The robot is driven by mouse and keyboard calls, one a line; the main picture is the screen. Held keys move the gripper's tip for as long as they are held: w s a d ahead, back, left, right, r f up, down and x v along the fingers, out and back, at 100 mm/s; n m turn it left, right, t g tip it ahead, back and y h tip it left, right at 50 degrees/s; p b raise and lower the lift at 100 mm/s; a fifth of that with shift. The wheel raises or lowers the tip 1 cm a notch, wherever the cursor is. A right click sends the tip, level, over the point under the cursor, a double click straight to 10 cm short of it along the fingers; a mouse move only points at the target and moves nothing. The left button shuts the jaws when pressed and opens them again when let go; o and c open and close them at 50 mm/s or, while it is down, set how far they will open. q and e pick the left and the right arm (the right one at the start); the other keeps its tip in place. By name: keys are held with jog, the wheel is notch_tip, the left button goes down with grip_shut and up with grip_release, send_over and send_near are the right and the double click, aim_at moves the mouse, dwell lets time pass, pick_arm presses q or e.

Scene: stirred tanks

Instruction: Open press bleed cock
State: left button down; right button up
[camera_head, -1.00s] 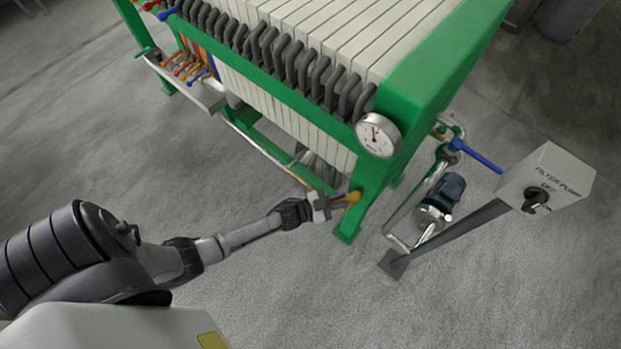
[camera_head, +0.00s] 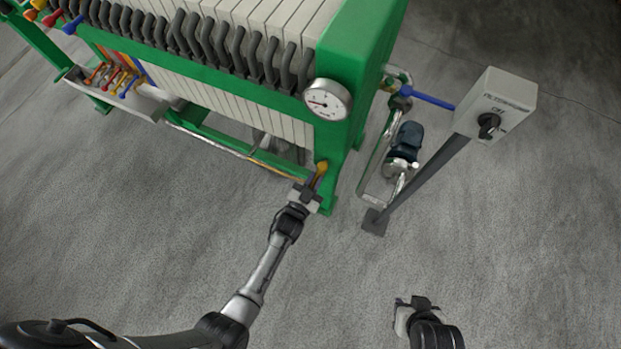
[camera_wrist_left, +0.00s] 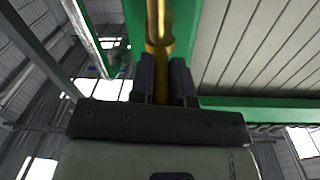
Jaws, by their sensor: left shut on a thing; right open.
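The press bleed cock (camera_head: 321,168) has a small yellow lever at the lower front corner of the green filter press (camera_head: 347,115). My left gripper (camera_head: 314,188) is shut on the lever's near end, which runs steeply up the picture from the jaws to the press leg. In the left wrist view the yellow lever (camera_wrist_left: 160,30) stands between the two dark fingers (camera_wrist_left: 165,78); its gripped end is hidden by them. A round pressure gauge (camera_head: 327,99) sits above on the press. My right gripper (camera_head: 402,312) is open and empty over the floor at the bottom.
A filter pump switch box (camera_head: 495,103) stands on a slanting post right of the press. A pump (camera_head: 405,145) with pipework and a blue lever (camera_head: 428,97) lies between them. The grey floor in front is clear.

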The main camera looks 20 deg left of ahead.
dwell(0.3)
pick_arm(q)
jog(key=c, duration=1.4)
grip_release()
jog(key=shift+s, duration=0.1)
jog(key=shift+s, duration=0.2)
jog(key=shift+s+a+p, duration=0.4)
jog(key=shift+s+p, duration=0.15)
jog(key=shift+s, duration=1.6)
jog(key=shift+s+a+p, duration=0.45)
jog(key=shift+s+p, duration=0.15)
jog(key=shift+s, duration=1.6)
jog(key=shift+s+a+p, duration=0.4)
jog(key=shift+s+p, duration=0.15)
jog(key=shift+s, duration=1.6)
